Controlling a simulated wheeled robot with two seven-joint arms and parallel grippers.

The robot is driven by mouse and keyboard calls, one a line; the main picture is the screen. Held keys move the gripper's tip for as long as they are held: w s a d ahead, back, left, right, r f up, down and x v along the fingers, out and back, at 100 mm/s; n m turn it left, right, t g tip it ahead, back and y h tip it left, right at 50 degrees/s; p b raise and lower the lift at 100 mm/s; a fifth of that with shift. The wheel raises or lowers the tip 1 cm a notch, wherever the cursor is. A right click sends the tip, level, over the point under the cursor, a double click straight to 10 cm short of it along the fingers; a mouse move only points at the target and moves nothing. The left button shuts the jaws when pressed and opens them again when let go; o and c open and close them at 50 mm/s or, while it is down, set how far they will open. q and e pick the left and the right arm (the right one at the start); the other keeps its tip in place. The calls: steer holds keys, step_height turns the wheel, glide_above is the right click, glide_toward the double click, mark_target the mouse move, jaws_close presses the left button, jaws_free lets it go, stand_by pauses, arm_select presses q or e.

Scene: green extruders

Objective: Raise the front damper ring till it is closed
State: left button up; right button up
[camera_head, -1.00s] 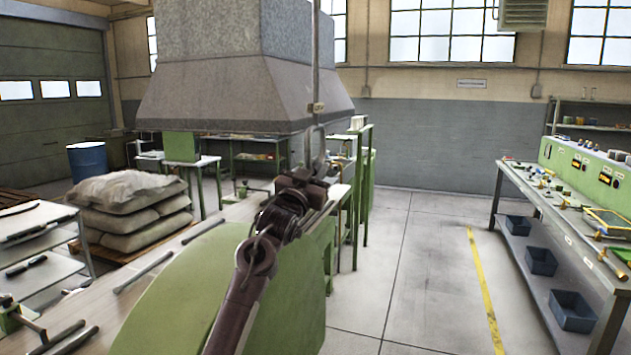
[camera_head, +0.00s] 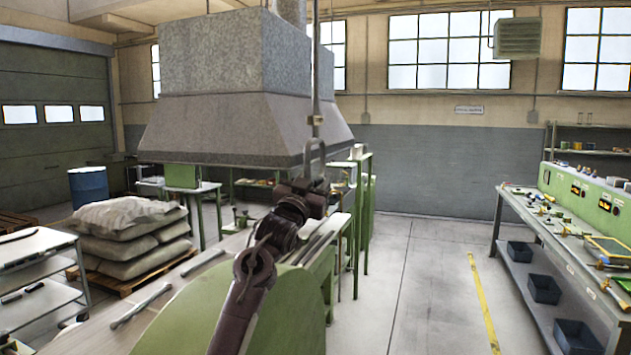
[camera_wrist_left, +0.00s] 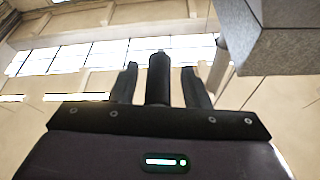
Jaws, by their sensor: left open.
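The front damper ring (camera_head: 315,160) is a grey elongated loop. It hangs upright below a small block on a thin vertical rod (camera_head: 316,60) in front of the hood. My left gripper (camera_head: 310,188) is at the ring's lower end, and its jaws hide the bottom of the loop. In the left wrist view the gripper (camera_wrist_left: 160,82) points up with its two dark fingers apart. A dark upright piece stands between them; I cannot tell whether it is the ring or part of the gripper. My right gripper is not in view.
The grey hood (camera_head: 225,130) hangs just behind the rod. A green rounded machine body (camera_head: 190,315) lies below my arm. A workbench (camera_head: 545,240) stands at the right, stacked sacks (camera_head: 130,235) at the left. The floor between machine and bench is clear.

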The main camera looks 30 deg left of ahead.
arm_select(q)
steer(key=shift+f, duration=0.1)
steer(key=shift+s+f, duration=0.15)
steer(key=b+v, duration=0.4)
steer(key=v, duration=0.3)
steer(key=shift+s, duration=0.2)
